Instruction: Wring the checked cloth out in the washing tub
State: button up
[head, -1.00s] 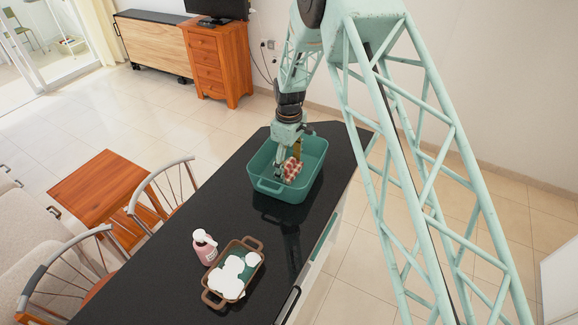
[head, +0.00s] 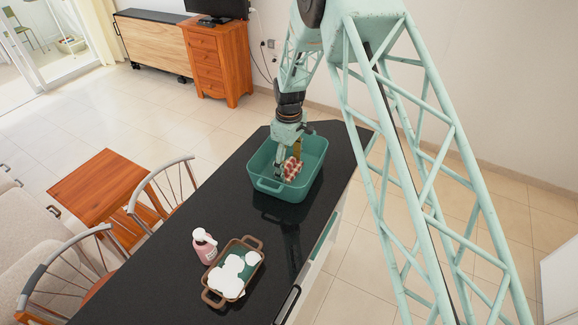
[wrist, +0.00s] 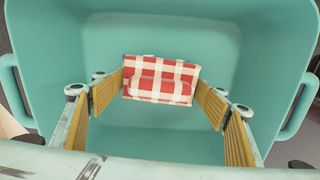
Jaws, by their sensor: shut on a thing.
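The washing tub (head: 268,185) is a teal basin with side handles on the dark counter; it also fills most of the wrist view (wrist: 262,60). The red-and-white checked cloth (head: 291,168) is inside the tub's outline, and in the wrist view the cloth (wrist: 160,72) looks folded or bunched. My gripper (head: 289,163) reaches down into the tub. In the wrist view my gripper (wrist: 162,82) has its yellow-padded fingers at the cloth's left and right ends, shut on it. Whether the cloth touches the tub floor I cannot tell.
A brown two-handled tray (head: 210,291) with white round items stands at the counter's near end. A pink pump bottle (head: 205,247) stands beside it. The black counter (head: 160,270) is bare between tray and tub. Chairs (head: 165,190) line its left side.

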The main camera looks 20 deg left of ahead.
jog(key=shift+f, duration=0.35)
dwell(0.4)
jog(key=shift+s+d+f, duration=0.15)
jog(key=shift+s+f, duration=0.1)
dwell(2.2)
jog(key=shift+r, duration=0.2)
jog(key=shift+w+r+p, duration=0.15)
jog(key=shift+r+p, duration=0.15)
jog(key=shift+r, duration=1.45)
jog(key=shift+w+r+p, duration=0.1)
jog(key=shift+r+p, duration=0.2)
jog(key=shift+r, duration=1.45)
notch_tip(320, 180, up, 9)
jog(key=p, duration=0.2)
jog(key=shift+f, duration=0.2)
